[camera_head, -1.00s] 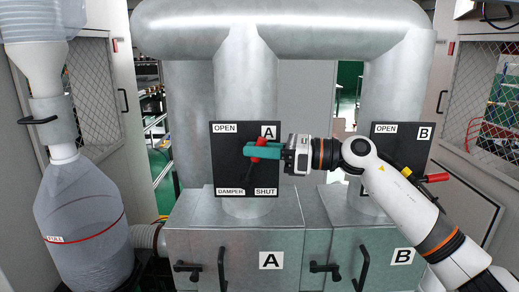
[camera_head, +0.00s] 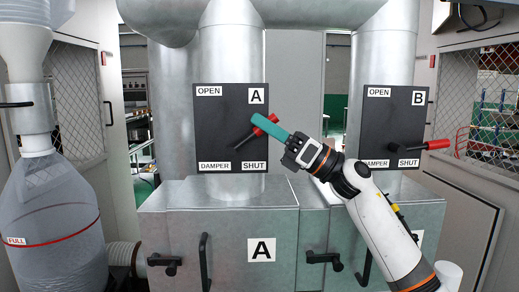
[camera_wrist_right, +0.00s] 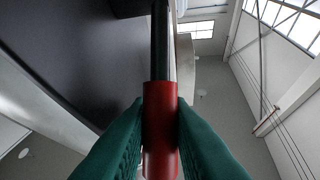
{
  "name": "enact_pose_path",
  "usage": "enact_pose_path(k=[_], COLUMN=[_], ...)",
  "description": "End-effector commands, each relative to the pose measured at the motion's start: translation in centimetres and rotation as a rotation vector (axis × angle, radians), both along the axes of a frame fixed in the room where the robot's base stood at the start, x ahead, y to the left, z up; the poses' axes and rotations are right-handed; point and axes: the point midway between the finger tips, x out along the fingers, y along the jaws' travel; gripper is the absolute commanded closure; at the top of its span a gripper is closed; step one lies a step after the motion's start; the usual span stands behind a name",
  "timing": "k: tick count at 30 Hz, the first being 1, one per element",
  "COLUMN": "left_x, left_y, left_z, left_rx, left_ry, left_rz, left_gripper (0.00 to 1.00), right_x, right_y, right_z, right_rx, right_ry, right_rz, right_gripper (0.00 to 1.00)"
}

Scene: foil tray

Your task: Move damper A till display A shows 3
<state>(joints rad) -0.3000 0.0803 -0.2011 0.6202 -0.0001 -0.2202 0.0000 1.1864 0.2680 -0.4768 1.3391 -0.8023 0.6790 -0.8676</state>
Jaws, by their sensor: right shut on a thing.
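Damper A is a black panel (camera_head: 212,108) on the left vertical duct, marked OPEN at top left and SHUT at bottom right. Its black lever (camera_head: 243,141) ends in a red grip (camera_head: 272,119) that slants to the upper right. My right gripper (camera_head: 268,125) is shut around the red grip, which partly hides behind the teal fingers. In the right wrist view the red grip (camera_wrist_right: 160,125) sits between both fingers. Display A is not in view. My left gripper is not in view.
Damper B's panel (camera_head: 378,112) with its red handle (camera_head: 432,145) stands to the right. Below are metal boxes (camera_head: 200,228) with black door handles. A clear collecting bag (camera_head: 45,210) marked FULL hangs at left.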

Motion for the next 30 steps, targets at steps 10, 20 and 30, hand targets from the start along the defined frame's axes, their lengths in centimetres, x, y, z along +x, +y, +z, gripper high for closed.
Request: enact_pose_path(k=[10,20,30], left_x=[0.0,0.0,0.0], left_y=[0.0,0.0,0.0], left_z=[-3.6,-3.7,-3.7], left_rx=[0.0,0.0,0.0], left_ry=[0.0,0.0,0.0], left_rz=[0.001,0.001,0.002], left_gripper=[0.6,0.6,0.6], right_x=[0.1,0.1,0.1], right_y=[-0.7,-0.8,-0.8], right_z=[-1.0,-0.8,-0.9], right_rx=[0.135,0.153,0.151], right_ry=[0.001,0.0,0.0], right_rz=[-0.002,-0.005,-0.004], right_gripper=[1.0,1.0,0.73])
